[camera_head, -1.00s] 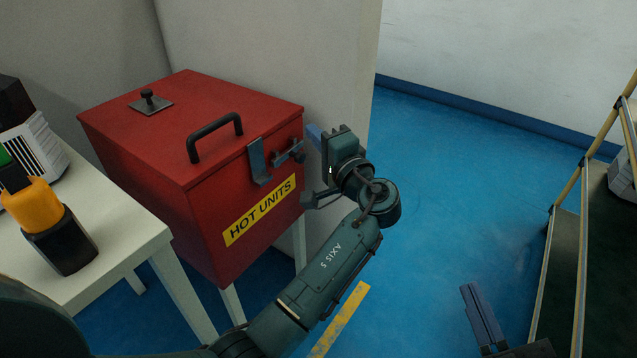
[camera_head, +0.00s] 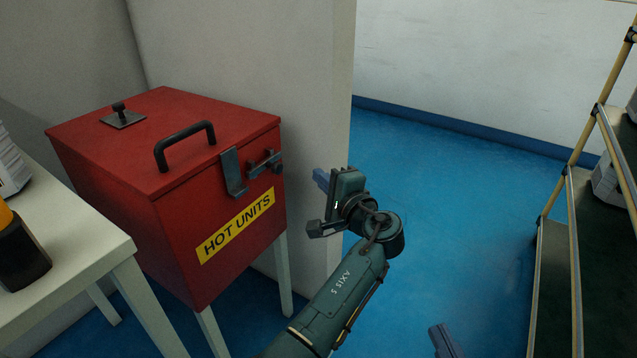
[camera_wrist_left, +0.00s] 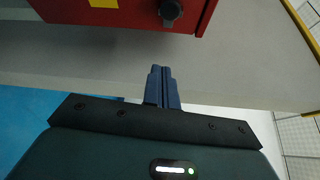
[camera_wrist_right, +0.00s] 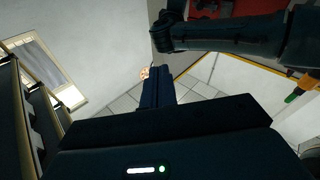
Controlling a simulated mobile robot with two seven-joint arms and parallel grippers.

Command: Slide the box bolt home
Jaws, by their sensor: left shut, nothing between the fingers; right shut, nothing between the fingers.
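The red box (camera_head: 130,215) labelled HOT UNITS stands on white legs with its lid down. Its bolt (camera_head: 265,161) is a grey bar with a dark knob, on the front near the right edge. A grey hasp plate (camera_head: 233,172) hangs over the lid edge just left of it. I cannot tell how far the bolt is slid. My left gripper (camera_head: 322,180) is shut and empty, to the right of the bolt and apart from it. In the left wrist view the knob (camera_wrist_left: 170,10) shows ahead of the fingers (camera_wrist_left: 162,88). My right gripper (camera_head: 441,338) is shut and empty, low at the bottom edge.
A white table (camera_head: 75,235) with a black and orange object (camera_head: 20,250) stands left of the box. A pale wall (camera_head: 310,100) is behind the box. A shelf rack (camera_head: 572,200) stands at the right. Blue floor between is clear.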

